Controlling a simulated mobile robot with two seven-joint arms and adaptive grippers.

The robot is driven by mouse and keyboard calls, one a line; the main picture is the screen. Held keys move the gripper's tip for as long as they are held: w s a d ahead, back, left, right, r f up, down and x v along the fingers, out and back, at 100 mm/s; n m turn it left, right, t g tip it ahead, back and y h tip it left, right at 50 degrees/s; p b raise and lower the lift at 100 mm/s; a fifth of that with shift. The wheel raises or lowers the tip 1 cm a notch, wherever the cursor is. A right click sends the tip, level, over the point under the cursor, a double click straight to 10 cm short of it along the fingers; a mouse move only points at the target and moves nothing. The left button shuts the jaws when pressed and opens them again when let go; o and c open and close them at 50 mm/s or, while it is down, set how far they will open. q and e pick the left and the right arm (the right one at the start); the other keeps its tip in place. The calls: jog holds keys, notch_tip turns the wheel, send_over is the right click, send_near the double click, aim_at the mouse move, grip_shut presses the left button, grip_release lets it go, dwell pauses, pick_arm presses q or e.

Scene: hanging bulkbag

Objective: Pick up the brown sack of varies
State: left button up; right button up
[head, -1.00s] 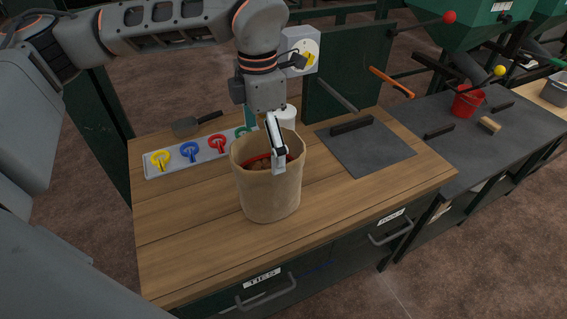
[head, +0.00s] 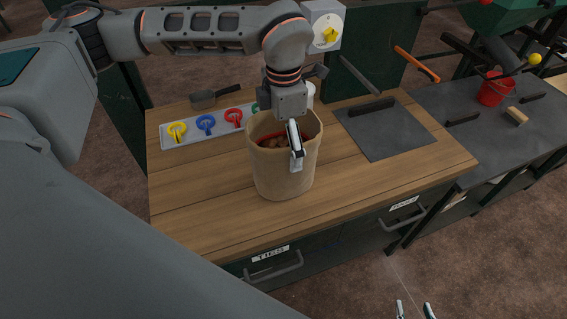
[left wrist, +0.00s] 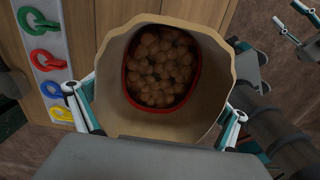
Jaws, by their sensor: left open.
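The brown sack (head: 284,172) stands upright and open on the wooden bench top. In the left wrist view the sack (left wrist: 222,62) shows a red inner ring and many round brown items, like potatoes, inside. My left gripper (left wrist: 160,112) is open, pointing down, with one finger on each side of the sack's mouth. In the head view one finger of the left gripper (head: 292,145) overlaps the sack's near side; the other is hidden. I cannot tell whether the fingers touch the sack. My right gripper (head: 414,310) is at the bottom edge, empty, fingertips apart.
A pale tray (head: 170,137) with coloured rings lies left of the sack, with a scoop (head: 208,99) behind it. A dark plate (head: 385,130) lies to the right. A red bucket (head: 493,93) stands on the grey bench. The wood in front of the sack is clear.

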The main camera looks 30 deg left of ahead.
pick_arm(q)
jog(key=c, duration=2)
jog(key=shift+r, duration=0.1)
jog(key=shift+c, duration=0.2)
